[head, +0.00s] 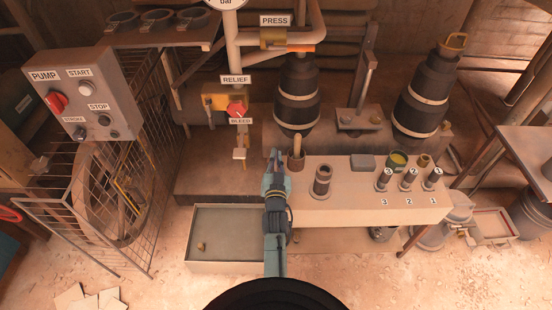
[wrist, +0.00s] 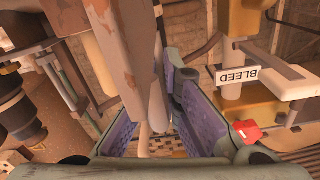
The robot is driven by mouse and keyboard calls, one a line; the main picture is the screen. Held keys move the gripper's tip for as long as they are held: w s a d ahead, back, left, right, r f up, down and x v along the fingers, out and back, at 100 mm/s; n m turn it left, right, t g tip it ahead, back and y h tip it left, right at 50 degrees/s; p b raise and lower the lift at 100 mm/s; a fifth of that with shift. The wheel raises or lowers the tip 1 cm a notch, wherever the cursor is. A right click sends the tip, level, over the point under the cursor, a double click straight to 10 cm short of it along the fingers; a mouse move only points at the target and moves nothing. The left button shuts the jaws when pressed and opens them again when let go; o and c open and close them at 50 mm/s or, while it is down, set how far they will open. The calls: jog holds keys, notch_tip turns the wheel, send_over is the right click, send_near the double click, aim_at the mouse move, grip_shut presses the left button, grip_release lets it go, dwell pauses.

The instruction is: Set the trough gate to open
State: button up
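No label reading trough gate shows, so I cannot tell for certain which part it is. A short tan upright handle (head: 297,143) rises from a brown fitting (head: 296,160) at the left end of the pale bench. My gripper (head: 275,155) is just left of this handle, fingers pointing away from me. In the wrist view my gripper (wrist: 152,118) has its two purple-padded fingers spread apart. A pale rounded rod (wrist: 158,108) shows between them, beside a large brown worn post (wrist: 112,40). I cannot tell whether either finger touches the rod.
The BLEED sign (head: 241,121) and valve piping stand left of my gripper, with the red RELIEF knob (head: 236,109) above. A shallow tray (head: 225,267) lies below left. A brown cylinder (head: 322,180) and several numbered knobs stand on the bench (head: 350,208) to the right.

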jog(key=o, duration=0.4)
jog(key=shift+a, duration=0.25)
jog(key=shift+d, duration=0.1)
jog(key=shift+r, duration=0.15)
notch_tip(320, 180, up, 10)
jog(key=shift+f, duration=0.15)
dwell(0.4)
